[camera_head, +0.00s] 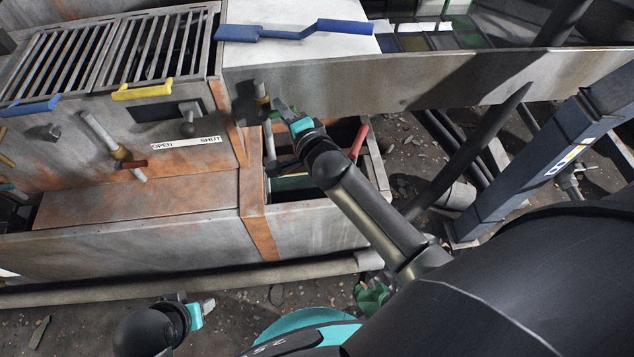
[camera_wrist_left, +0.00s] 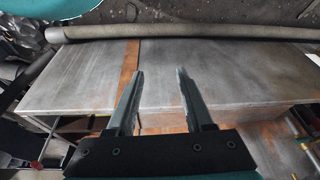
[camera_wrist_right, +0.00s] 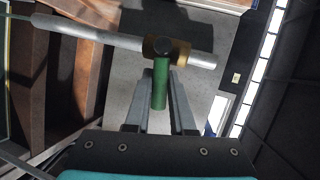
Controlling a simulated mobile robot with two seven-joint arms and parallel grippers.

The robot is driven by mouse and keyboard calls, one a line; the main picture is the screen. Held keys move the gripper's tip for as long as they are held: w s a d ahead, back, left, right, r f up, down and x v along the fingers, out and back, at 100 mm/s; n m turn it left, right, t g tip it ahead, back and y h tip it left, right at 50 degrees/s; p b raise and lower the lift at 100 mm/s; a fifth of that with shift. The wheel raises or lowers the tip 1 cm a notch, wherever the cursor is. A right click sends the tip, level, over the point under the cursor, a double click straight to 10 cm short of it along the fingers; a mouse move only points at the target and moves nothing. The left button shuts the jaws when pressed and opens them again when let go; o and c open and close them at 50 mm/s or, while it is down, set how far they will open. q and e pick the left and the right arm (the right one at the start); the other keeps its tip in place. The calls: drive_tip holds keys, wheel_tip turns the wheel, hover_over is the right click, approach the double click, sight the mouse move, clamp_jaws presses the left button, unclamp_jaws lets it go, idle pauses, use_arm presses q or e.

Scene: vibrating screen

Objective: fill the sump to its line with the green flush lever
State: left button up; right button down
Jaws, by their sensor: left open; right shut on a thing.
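The green flush lever (camera_wrist_right: 160,85) hangs from a brass valve (camera_wrist_right: 165,47) on a grey pipe in the right wrist view. My right gripper (camera_wrist_right: 159,80) is shut on it. I cannot make out a fill line. My left gripper (camera_head: 205,306) is open and empty, near the tank's front wall in the left wrist view (camera_wrist_left: 158,75).
Slotted screens (camera_head: 60,60) with blue and yellow handles lie at the upper left. A second pipe valve (camera_head: 122,153) is beside an OPEN/SHUT label (camera_head: 187,143). A red handle (camera_head: 358,142) stands by the box's right edge. A blue tool (camera_head: 295,30) lies on the white top.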

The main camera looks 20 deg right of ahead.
drive_tip(key=shift+f+m+t+b, duration=0.3)
drive_tip(key=shift+f+m+b, duration=0.15)
drive_tip(key=shift+m, duration=0.05)
use_arm(q)
drive_tip(key=shift+w+r, duration=0.2)
drive_tip(key=shift+r, duration=0.95)
use_arm(e)
drive_tip(key=c, duration=1.1)
unclamp_jaws()
drive_tip(key=shift+r+y, duration=0.15)
drive_tip(key=shift+y, duration=0.15)
use_arm(q)
drive_tip(key=shift+r, duration=0.1)
use_arm(e)
drive_tip(key=shift+s, duration=0.1)
use_arm(q)
wheel_tip(320, 180, up, 3)
drive_tip(key=p, duration=0.3)
drive_tip(key=shift+p, duration=0.3)
use_arm(e)
drive_tip(key=s, duration=0.2)
drive_tip(key=s+a, duration=0.1)
drive_tip(key=s, duration=0.2)
drive_tip(key=shift+s+a, duration=0.3)
drive_tip(key=shift+a, duration=0.05)
drive_tip(key=shift+o, duration=0.4)
drive_tip(key=shift+o, duration=1.3)
